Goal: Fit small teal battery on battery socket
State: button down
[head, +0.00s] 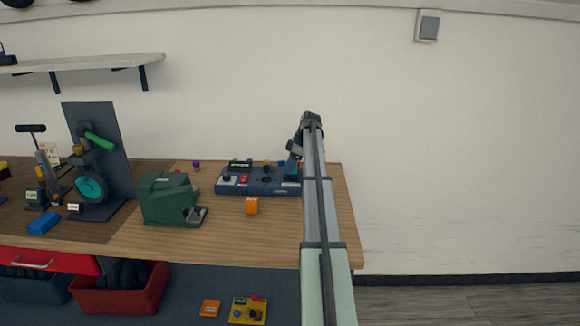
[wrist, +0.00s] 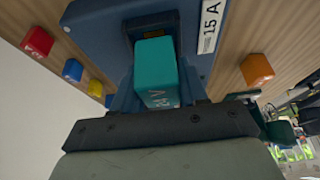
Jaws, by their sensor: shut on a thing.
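The small teal battery (wrist: 155,72) is in the middle of the wrist view, with pale lettering on its near face. It also shows as a small teal patch in the head view (head: 291,170). My gripper (head: 294,155) is shut on it at the right end of the blue bench unit (head: 262,188). The dark battery socket (wrist: 150,22) is set in the blue unit, right by the battery's far end. I cannot tell whether the battery is seated in it or just at its mouth.
An orange block (head: 252,205) lies in front of the blue unit. A green machine (head: 168,198) stands to its left. Red (wrist: 38,42), blue (wrist: 73,70) and yellow (wrist: 95,88) blocks lie beside the unit in the wrist view. The right table end is clear.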

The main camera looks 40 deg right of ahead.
jog(key=shift+f, duration=0.2)
dwell(0.3)
jog(key=c, duration=0.5)
grip_release()
jog(key=shift+o, duration=0.3)
jog(key=o, duration=0.3)
jog(key=shift+r, duration=0.15)
jog(key=shift+r, duration=2.8)
